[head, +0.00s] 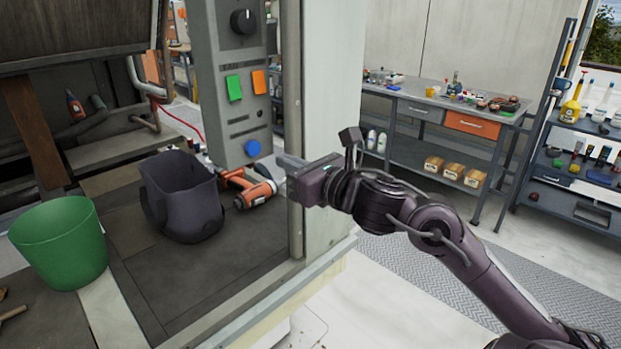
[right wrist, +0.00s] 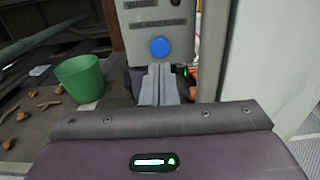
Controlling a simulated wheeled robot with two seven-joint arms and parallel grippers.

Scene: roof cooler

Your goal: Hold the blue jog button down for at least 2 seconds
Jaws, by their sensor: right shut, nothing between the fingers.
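The blue jog button (head: 252,148) is a round button low on the grey control panel (head: 226,60). It also shows in the right wrist view (right wrist: 159,47), just above the fingertips in the picture. My right gripper (head: 281,159) is shut and empty, reaching in from the right past the pale post. Its fingers (right wrist: 159,84) point toward the panel. In the head view the fingertips are a little right of and below the button, apart from it in the picture. The depth gap is hard to judge. My left gripper is not in view.
Above the blue button are a green button (head: 233,88), an orange button (head: 259,82) and a black knob (head: 243,21). A pale post (head: 296,120) stands close to my right gripper.

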